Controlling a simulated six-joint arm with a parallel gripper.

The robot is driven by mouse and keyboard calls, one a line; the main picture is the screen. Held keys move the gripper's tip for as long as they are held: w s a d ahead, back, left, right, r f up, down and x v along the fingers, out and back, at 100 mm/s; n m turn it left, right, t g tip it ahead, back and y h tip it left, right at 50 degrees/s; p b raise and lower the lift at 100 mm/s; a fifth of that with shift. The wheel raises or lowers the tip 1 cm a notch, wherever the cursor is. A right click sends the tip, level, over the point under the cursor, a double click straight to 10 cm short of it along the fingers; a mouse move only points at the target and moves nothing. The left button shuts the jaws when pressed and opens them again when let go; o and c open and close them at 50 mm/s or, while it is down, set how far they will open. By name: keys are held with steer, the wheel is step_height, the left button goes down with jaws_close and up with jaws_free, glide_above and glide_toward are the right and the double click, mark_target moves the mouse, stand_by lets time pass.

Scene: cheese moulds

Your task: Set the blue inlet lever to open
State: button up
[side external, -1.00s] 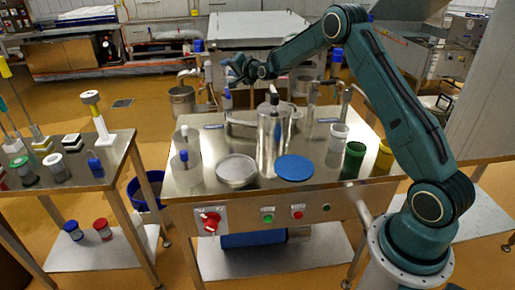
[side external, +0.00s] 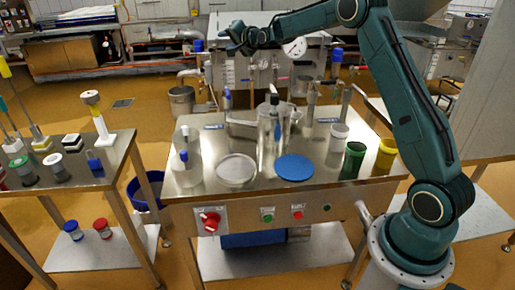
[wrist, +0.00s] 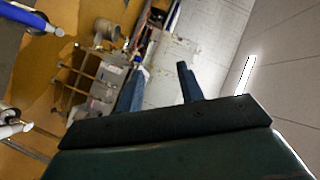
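The blue inlet lever (side external: 227,98) stands upright on the left pipe at the back of the steel table. My gripper (side external: 226,39) is well above it in the side view, clear of it and touching nothing. In the wrist view my gripper (wrist: 158,82) shows two dark blue fingers spread apart with nothing between them. A blue rod-like part (wrist: 28,15) shows at the upper left of the wrist view; I cannot tell if it is the lever.
A second pipe (side external: 311,100) rises right of the lever. Open air surrounds my gripper.

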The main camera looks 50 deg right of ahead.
steer(key=shift+f, duration=0.1)
steer(key=c, duration=0.5)
steer(key=shift+w+a+f, duration=0.1)
steer(key=shift+w+f, duration=0.05)
steer(key=shift+f, duration=0.05)
jaws_close()
steer(key=w+a+f+n+g+h, duration=0.2)
steer(key=a+f+n+h, duration=0.1)
steer(key=f+n, duration=0.3)
steer(key=w+a+f+n+g+h, duration=0.1)
steer(key=a+f+n+g+h, duration=0.2)
steer(key=f, duration=0.4)
steer(key=s+a+f+n+h, duration=0.4)
steer(key=s+a+n+h, duration=0.1)
steer(key=a+n, duration=0.4)
steer(key=shift+s+a+f+n, duration=0.15)
steer(key=shift+a+f+n, duration=0.15)
steer(key=shift+f+n, duration=0.1)
